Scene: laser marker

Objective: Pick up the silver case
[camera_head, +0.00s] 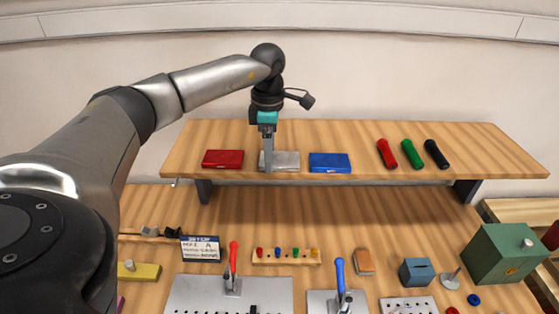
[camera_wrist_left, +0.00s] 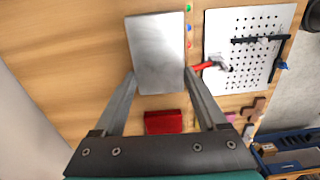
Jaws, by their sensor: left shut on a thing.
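The silver case (camera_head: 287,160) lies on the raised wooden shelf, between a red case (camera_head: 222,159) and a blue case (camera_head: 330,163). My left gripper (camera_head: 268,165) reaches down onto it from above and hides part of its left side. In the left wrist view the silver case (camera_wrist_left: 158,55) is between the two fingertips of the left gripper (camera_wrist_left: 160,75), which is shut on it at its sides. I cannot tell whether it is lifted off the shelf. The right gripper is not in view.
Red, green and black cylinders (camera_head: 412,154) lie on the shelf's right part. Below the shelf (camera_head: 480,150), the bench holds a sign (camera_head: 200,248), clamps on metal plates (camera_head: 190,295), a peg strip (camera_head: 286,257) and a green box (camera_head: 505,253). The shelf's front strip is bare.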

